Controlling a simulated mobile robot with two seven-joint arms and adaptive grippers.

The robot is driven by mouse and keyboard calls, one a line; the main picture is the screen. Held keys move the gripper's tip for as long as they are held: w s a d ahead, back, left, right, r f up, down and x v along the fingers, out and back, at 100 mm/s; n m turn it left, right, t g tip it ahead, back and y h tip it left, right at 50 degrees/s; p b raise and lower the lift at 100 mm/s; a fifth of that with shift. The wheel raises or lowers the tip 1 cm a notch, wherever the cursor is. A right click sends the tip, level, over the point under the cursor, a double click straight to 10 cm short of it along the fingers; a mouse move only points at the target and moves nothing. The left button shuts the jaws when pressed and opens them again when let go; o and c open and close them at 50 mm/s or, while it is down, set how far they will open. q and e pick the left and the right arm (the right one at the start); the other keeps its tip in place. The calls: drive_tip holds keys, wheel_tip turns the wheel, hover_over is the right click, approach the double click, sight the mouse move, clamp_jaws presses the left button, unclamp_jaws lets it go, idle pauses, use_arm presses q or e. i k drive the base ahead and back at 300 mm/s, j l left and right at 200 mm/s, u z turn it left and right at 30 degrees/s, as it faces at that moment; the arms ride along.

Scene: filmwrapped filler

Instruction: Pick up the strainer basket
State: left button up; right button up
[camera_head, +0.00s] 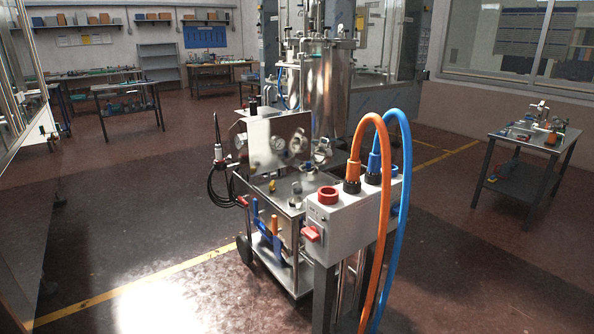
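I cannot make out a strainer basket with certainty anywhere in this view. Small metal fittings (321,152) and other parts sit on the steel cart (262,195) in the middle, but they are too small to identify. The small grey table (507,139) at the right carries several small items, also too small to name. Neither of my grippers shows in the head view.
A grey box (345,222) with an orange hose (385,200) and a blue hose (406,190) stands at the cart's right front. A tall steel tank (330,85) stands behind the cart. Open floor (130,220) lies to the left; workbenches (128,90) stand farther back.

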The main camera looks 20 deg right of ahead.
sight(308, 167)
drive_tip(key=i+l, duration=0.15)
drive_tip(key=l, duration=0.25)
drive_tip(key=i+l, duration=0.15)
drive_tip(key=l, duration=0.25)
drive_tip(key=i+l+u, duration=0.1)
drive_tip(key=l, duration=0.3)
drive_tip(key=i+l, duration=0.15)
drive_tip(key=l, duration=0.25)
drive_tip(key=i+l+u, duration=0.1)
drive_tip(key=l, duration=0.45)
drive_tip(key=i+l, duration=0.3)
drive_tip(key=l, duration=0.3)
drive_tip(key=i+l+u, duration=0.15)
drive_tip(key=l, duration=0.4)
drive_tip(key=i+l+u, duration=0.1)
drive_tip(key=l, duration=0.5)
drive_tip(key=i+l, duration=0.2)
drive_tip(key=l, duration=0.4)
drive_tip(key=i+l+u, duration=0.15)
drive_tip(key=l, duration=0.45)
drive_tip(key=i+l, duration=0.1)
drive_tip(key=l, duration=0.5)
drive_tip(key=i+l+u, duration=0.15)
drive_tip(key=l, duration=0.5)
drive_tip(key=k+j, duration=0.05)
